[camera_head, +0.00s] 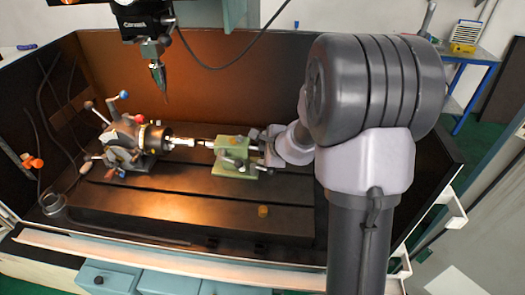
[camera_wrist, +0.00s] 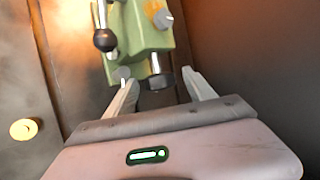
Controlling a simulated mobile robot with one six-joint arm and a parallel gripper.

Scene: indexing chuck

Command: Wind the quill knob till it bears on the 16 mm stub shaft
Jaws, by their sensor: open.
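The indexing chuck (camera_head: 155,138) stands at the left of the machine table, with the pale stub shaft (camera_head: 183,141) sticking out to its right. The green tailstock (camera_head: 231,152) stands to the right of the shaft. I cannot tell whether its quill tip touches the shaft. In the wrist view, the green tailstock (camera_wrist: 142,25) is ahead, and the dark quill knob (camera_wrist: 159,82) sticks out of it towards me. My gripper (camera_wrist: 160,77) is open, with one finger on each side of the knob and gaps showing. In the head view my gripper (camera_head: 260,146) is right of the tailstock, partly hidden.
A black ball lever (camera_wrist: 105,39) sits beside the knob on the tailstock. A small brass piece (camera_head: 263,211) lies on the table's front right. A spindle with a pointed tool (camera_head: 158,75) hangs above the table. Enclosure walls surround the back and sides.

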